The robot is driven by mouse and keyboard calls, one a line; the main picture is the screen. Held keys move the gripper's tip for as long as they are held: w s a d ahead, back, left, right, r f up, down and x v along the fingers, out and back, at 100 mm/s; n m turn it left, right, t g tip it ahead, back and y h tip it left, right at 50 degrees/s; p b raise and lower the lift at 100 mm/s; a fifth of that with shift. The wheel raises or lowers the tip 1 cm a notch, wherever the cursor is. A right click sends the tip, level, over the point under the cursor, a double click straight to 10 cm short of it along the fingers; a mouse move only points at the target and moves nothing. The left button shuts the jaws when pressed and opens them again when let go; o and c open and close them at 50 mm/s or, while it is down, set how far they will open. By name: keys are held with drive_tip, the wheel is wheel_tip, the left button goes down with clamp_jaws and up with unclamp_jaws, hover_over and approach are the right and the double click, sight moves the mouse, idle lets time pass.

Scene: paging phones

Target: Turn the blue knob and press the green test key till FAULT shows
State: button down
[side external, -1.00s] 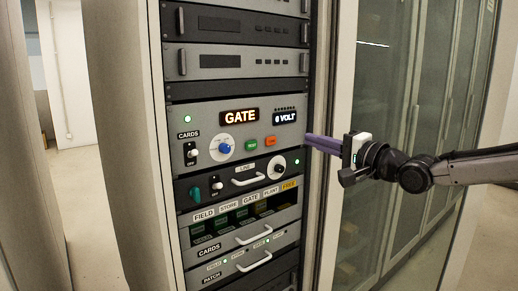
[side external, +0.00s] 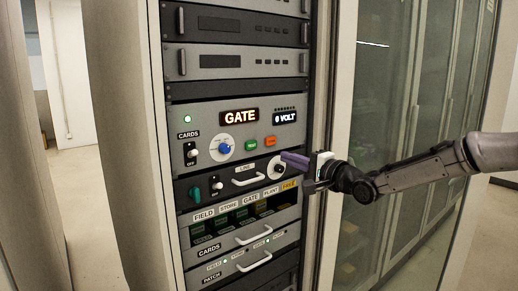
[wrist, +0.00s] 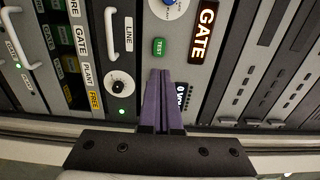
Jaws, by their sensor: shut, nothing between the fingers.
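The blue knob (side external: 225,149) sits on a white dial on the grey panel, and its edge shows at the top of the wrist view (wrist: 170,2). The green TEST key (side external: 251,145) is right of the knob; it also shows in the wrist view (wrist: 159,47), just beyond my fingertips. In the wrist view the fingers (wrist: 160,72) hide the orange key.
An orange key (side external: 270,141) is right of the green key. Below are the LINE drawer with a white handle (side external: 248,181), a round dial (side external: 277,167), and labelled card slots (side external: 244,213).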

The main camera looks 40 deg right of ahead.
sight(252, 145)
drive_tip(key=w, duration=1.2)
drive_tip(key=shift+w, duration=0.15)
drive_tip(key=shift+w+r, duration=0.1)
drive_tip(key=shift+w, duration=0.65)
drive_tip(key=s, duration=0.8)
drive_tip(key=shift+s, duration=0.25)
